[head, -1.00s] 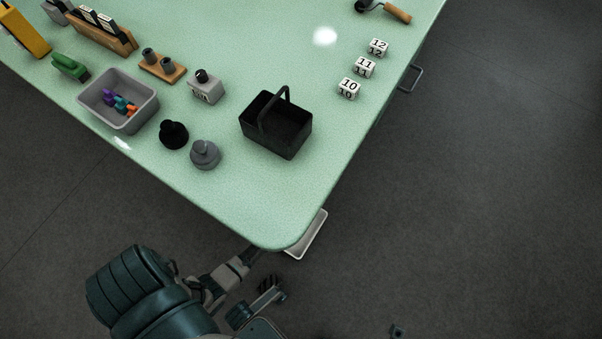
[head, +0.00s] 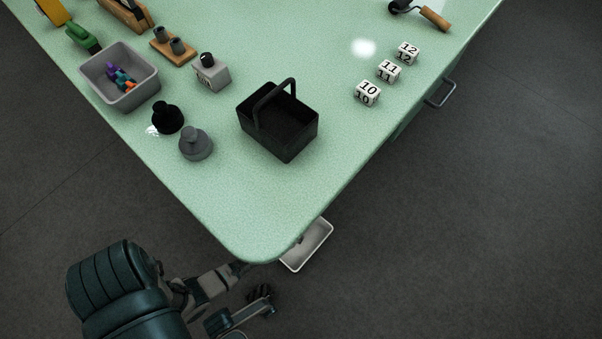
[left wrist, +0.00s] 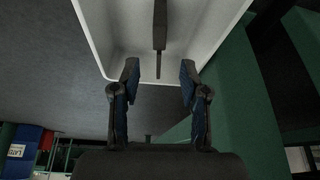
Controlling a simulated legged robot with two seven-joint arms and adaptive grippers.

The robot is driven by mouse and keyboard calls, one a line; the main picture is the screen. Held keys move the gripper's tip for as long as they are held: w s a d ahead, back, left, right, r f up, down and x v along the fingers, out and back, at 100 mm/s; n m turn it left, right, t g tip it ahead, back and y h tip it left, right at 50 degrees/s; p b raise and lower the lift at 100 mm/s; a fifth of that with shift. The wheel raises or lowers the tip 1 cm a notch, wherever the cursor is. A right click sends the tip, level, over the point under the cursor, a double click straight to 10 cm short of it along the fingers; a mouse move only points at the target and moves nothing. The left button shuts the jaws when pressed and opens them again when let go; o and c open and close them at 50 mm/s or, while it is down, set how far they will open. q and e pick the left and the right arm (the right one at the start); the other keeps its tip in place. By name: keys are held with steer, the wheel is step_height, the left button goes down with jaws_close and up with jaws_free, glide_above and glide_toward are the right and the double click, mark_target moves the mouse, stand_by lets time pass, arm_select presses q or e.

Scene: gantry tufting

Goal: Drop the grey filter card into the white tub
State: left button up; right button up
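The white tub (head: 308,247) is low beside the table's near corner in the head view, partly hidden by the tabletop. Its pale wall and inside also fill the top of the left wrist view (left wrist: 98,50). My left gripper (left wrist: 159,72) is at the tub's opening, its two fingers apart. A thin dark upright shape (left wrist: 160,25) shows between and beyond the fingertips; I cannot tell whether it is the grey filter card. The fingers do not visibly touch it. In the head view the left arm reaches below the table edge, hiding its fingertips. I cannot make out my right gripper.
The green tabletop (head: 240,205) overhangs the tub. On it stand a black basket (head: 280,125), a grey bin (head: 142,92), black and grey knobbed weights, and numbered cubes (head: 368,93). The floor on the right is clear.

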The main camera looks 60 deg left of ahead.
arm_select(q)
steer(key=v, duration=1.1)
steer(key=shift+s+r, duration=0.25)
steer(key=shift+r, duration=0.1)
